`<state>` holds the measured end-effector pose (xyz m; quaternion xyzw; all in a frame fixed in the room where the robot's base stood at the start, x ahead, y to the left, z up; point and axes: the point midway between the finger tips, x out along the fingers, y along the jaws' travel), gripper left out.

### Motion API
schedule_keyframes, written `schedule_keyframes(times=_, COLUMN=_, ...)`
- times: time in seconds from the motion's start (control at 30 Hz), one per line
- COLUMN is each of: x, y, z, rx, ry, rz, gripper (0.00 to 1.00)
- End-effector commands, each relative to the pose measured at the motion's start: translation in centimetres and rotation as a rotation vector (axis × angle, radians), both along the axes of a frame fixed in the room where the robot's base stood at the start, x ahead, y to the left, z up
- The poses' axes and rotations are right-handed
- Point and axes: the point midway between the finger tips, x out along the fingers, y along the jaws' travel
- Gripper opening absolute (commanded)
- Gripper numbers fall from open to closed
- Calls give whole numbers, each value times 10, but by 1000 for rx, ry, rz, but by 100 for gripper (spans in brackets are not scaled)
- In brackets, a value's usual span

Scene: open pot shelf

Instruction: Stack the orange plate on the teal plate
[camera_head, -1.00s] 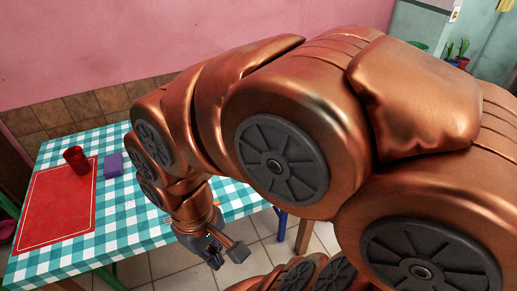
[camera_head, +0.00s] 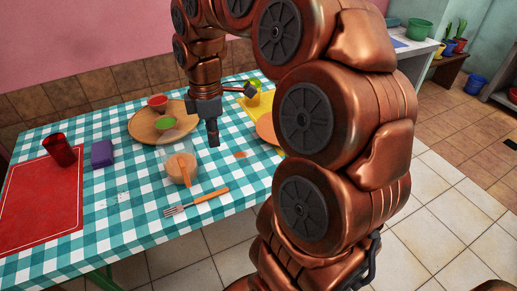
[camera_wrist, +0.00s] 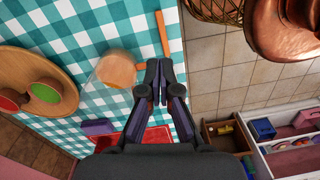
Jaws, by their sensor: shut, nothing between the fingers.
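The orange plate (camera_head: 267,129) lies on the checkered table, partly hidden behind my arm in the head view. I cannot make out the teal plate in any view. My gripper (camera_head: 213,139) is shut and empty, pointing down over the table, left of the orange plate. In the wrist view, the two dark fingers of my gripper (camera_wrist: 160,78) are close together with nothing between them.
A clear vessel with orange contents (camera_head: 176,172) and an orange-handled fork (camera_head: 197,202) are near my gripper. A round wooden board (camera_head: 145,127) holds red and green bowls. A red mat (camera_head: 40,205), red cup (camera_head: 59,150) and purple block (camera_head: 102,154) are left.

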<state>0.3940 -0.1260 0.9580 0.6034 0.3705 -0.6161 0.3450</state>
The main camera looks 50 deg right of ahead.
Motion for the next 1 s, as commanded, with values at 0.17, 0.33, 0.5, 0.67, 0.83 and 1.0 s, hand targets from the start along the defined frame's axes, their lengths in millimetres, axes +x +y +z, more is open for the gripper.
schedule_keyframes(times=0.17, x=35, y=-70, z=-35, rx=1, ry=-30, rz=200, gripper=0)
schedule_keyframes(times=0.33, x=48, y=-126, z=-57, rx=-6, ry=-37, rz=349, gripper=0)
schedule_keyframes(times=0.5, x=51, y=-157, z=-67, rx=-13, ry=-39, rz=424, gripper=0)
schedule_keyframes(times=0.67, x=50, y=-165, z=-73, rx=-14, ry=-36, rz=445, gripper=0)
schedule_keyframes(times=0.83, x=50, y=-165, z=-91, rx=-14, ry=-37, rz=444, gripper=0)
schedule_keyframes(times=1.0, x=49, y=-164, z=-120, rx=-12, ry=-36, rz=445, gripper=0)
